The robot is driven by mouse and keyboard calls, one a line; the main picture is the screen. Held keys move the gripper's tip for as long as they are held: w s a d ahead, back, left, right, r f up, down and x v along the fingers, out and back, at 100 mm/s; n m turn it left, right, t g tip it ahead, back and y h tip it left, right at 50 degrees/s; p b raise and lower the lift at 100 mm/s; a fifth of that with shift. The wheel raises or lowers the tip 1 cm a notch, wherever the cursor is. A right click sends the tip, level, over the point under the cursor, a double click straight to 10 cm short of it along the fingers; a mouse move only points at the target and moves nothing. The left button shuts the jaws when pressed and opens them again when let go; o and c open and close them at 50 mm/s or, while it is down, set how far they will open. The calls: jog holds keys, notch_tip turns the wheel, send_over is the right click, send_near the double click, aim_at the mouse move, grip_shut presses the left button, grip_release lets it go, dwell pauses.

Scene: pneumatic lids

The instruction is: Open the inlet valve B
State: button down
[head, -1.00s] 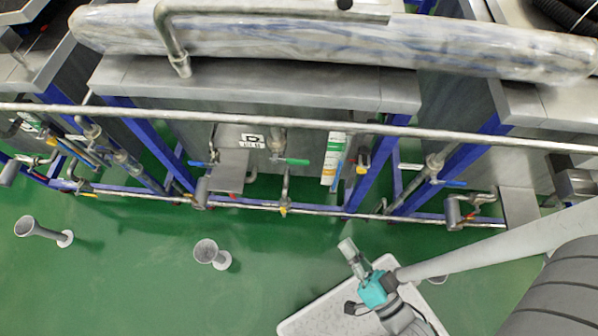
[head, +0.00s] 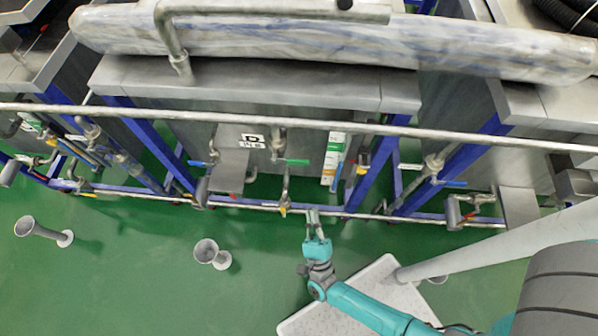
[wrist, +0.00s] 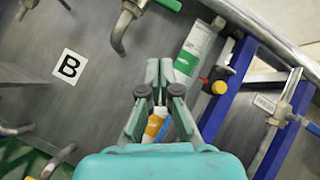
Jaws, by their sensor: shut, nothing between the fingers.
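A white plate with a black letter B (wrist: 70,66) is on the grey tank wall. In the head view a similar label (head: 252,142) sits beside a vertical pipe. A green valve handle (head: 297,161) sticks out to the right from that pipe, and part of it shows at the top of the wrist view (wrist: 168,4). A small yellow handle (head: 283,211) is on the lower pipe. My gripper (head: 312,212) is in front of the lower pipe, below and right of the green handle and apart from it. In the wrist view its fingertips (wrist: 159,66) are together and empty.
A long silver rail (head: 380,127) crosses above the valves. A blue frame leg (head: 370,170) and a white-green tube (head: 332,160) stand right of the green handle. A blue handle (head: 198,163) is to the left. Green floor (head: 130,280) is open in front, with grey floor stubs (head: 208,252).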

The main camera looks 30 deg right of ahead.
jog(key=shift+w+a+f+m+g+h, duration=0.3)
jog(key=shift+w+a+m+g+h, duration=0.2)
jog(key=shift+m+h, duration=1.05)
jog(key=shift+w+a+f+m+g+h, duration=0.3)
jog(key=shift+w+a+m+h, duration=0.45)
jog(key=shift+m, duration=1.45)
jog(key=shift+w+a+f+m+g+h, duration=0.3)
jog(key=shift+m+g+h, duration=0.2)
jog(key=shift+m+h, duration=1.15)
jog(key=shift+w+r+y, duration=0.1)
jog(key=shift+y, duration=0.15)
send_near(298, 162)
jog(key=w+d+r, duration=0.1)
jog(key=w+d, duration=0.3)
jog(key=w, duration=0.1)
jog(key=shift+s+a+r, duration=0.1)
jog(key=shift+s+r, duration=0.05)
jog(key=shift+r, duration=0.5)
